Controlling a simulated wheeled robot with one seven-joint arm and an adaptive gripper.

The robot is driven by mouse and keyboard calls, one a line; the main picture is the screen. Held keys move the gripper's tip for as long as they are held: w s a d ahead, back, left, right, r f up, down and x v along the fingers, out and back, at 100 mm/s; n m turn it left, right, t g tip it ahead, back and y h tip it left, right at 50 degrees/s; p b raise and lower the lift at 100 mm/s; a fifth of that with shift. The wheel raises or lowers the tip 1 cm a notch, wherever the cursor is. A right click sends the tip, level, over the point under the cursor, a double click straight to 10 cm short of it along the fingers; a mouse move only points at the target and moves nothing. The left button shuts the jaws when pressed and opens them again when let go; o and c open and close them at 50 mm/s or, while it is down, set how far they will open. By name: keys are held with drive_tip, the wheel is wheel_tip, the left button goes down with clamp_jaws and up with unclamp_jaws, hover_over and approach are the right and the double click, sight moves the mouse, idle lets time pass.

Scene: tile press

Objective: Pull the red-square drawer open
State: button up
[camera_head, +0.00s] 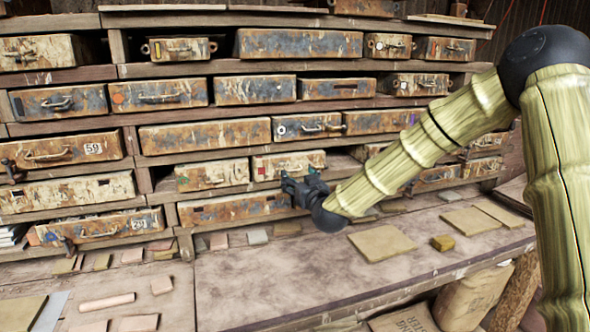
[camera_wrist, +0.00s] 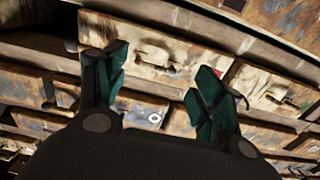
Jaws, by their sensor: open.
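The red-square drawer (camera_head: 290,163) is a rusty cream drawer in the middle of the rack, with a small red mark at its left end. In the wrist view, which looks upside down, this drawer (camera_wrist: 130,40) lies beyond my fingertips, its red mark near the right finger. Its handle (camera_wrist: 155,52) appears between the two fingers in that picture. My gripper (camera_head: 300,178) is open and empty in front of the drawer; it also shows in the wrist view (camera_wrist: 162,62). I cannot tell how far the fingertips are from the handle. The drawer looks shut.
A green-marked drawer (camera_head: 212,175) sits left of it and a rusty wide drawer (camera_head: 235,209) lies below. A white-circle drawer (camera_head: 308,125) is above. The workbench (camera_head: 255,290) in front holds loose tiles (camera_head: 382,243) and has bare space at its middle.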

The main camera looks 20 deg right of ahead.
sight(295, 171)
drive_tip(key=w+p, duration=0.1)
drive_tip(key=w, duration=0.4)
drive_tip(key=shift+r, duration=0.15)
drive_tip(key=shift+s+d+r, duration=0.1)
drive_tip(key=shift+d+r, duration=0.05)
drive_tip(key=shift+d, duration=0.05)
drive_tip(key=shift+a, duration=0.1)
